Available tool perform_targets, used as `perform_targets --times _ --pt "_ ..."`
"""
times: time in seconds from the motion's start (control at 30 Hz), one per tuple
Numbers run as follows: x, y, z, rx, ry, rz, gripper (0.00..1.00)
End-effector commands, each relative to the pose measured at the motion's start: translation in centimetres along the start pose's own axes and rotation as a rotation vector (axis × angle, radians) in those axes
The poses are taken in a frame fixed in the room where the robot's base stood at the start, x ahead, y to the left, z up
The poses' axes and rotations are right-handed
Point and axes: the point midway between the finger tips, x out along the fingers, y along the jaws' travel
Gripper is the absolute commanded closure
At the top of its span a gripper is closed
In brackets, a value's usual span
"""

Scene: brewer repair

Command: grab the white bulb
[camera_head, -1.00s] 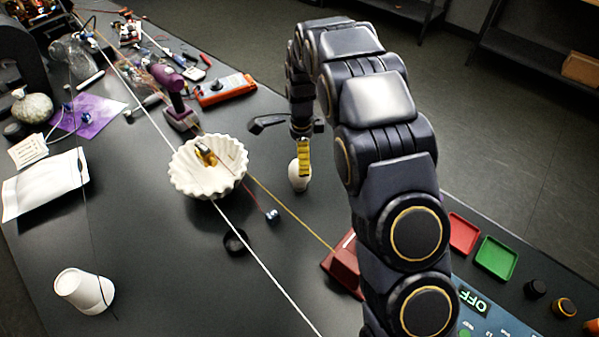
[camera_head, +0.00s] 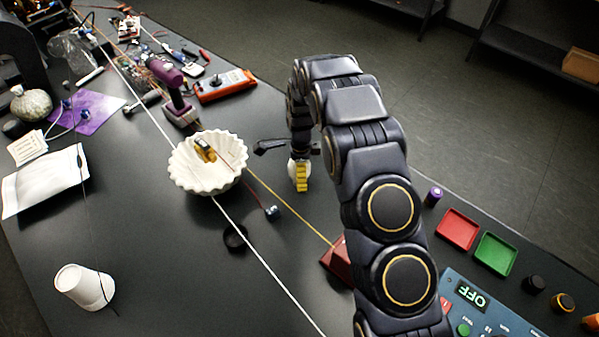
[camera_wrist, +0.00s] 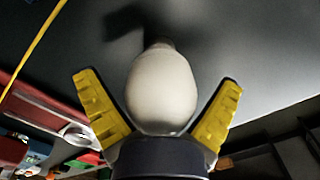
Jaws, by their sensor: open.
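The white bulb (camera_wrist: 162,90) stands between the two yellow fingers of my gripper (camera_wrist: 160,108) in the wrist view. The fingers are open, with a gap on each side of the bulb. The bulb's wide round end is close to the gripper's palm, and its narrower end is toward the dark table. In the head view my gripper (camera_head: 301,178) points down at the table, right of the white fluted bowl. There the bulb (camera_head: 292,170) is mostly hidden behind the yellow finger.
The fluted bowl (camera_head: 208,180) holds a small yellow part. Cords cross the table near it. A dark red block (camera_head: 338,262), red tray (camera_head: 458,230), green tray (camera_head: 496,254) and control panel (camera_head: 480,308) lie to the right. A white cup (camera_head: 82,288) lies front left.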

Motion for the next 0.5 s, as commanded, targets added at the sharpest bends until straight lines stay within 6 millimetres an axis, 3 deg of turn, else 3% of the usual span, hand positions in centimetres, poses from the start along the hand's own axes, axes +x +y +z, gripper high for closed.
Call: perform_targets --times 0.03,0.17,0.2,0.5 --pt "-0.01 0.0 0.0 0.0 0.0 0.0 0.14" --pt "-0.02 0.01 -0.01 0.0 0.0 0.0 0.68" --pt "-0.02 0.01 -0.01 0.0 0.0 0.0 0.73" --pt "-0.05 0.0 -0.01 0.001 0.0 0.0 0.73"
